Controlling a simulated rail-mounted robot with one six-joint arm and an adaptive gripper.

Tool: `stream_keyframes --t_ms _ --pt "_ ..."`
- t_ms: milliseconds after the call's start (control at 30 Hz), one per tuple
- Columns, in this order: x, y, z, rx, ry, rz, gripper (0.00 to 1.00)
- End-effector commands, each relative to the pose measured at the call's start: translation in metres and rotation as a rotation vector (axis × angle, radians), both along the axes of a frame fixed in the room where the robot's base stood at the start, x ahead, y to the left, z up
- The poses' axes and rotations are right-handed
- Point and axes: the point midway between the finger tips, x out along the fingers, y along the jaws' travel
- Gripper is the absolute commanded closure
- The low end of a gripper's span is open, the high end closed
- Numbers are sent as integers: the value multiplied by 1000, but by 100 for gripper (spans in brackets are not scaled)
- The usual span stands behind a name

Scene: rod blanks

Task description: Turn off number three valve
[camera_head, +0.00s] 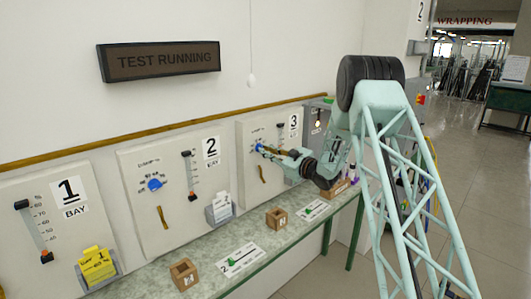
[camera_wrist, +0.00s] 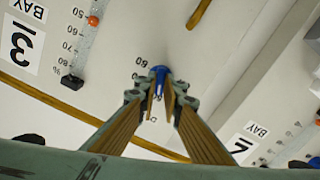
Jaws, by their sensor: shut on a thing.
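The number three bay panel (camera_head: 245,175) hangs on the wall at the right end of the row, marked by a "3" label (camera_head: 293,122). Its blue valve knob (camera_head: 259,147) sits at the panel's middle left. My gripper (camera_head: 266,150) reaches it from the right and is shut on it. In the wrist view, the two fingertips (camera_wrist: 155,92) close around the blue knob (camera_wrist: 159,71), and dial numbers show beside it. The knob's pointer is mostly hidden by the fingers, so its setting cannot be read.
Panel 2 (camera_head: 140,160) with its own blue knob (camera_head: 155,184) stands to the left, panel 1 (camera_head: 20,235) further left. A sign (camera_head: 165,59) reads "TEST RUNNING".

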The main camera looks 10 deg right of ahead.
Motion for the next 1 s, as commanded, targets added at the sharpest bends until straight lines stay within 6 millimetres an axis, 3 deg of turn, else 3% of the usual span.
stream_keyframes --t_ms 1000 --pt "0 0 -4 -273 -175 0 100"
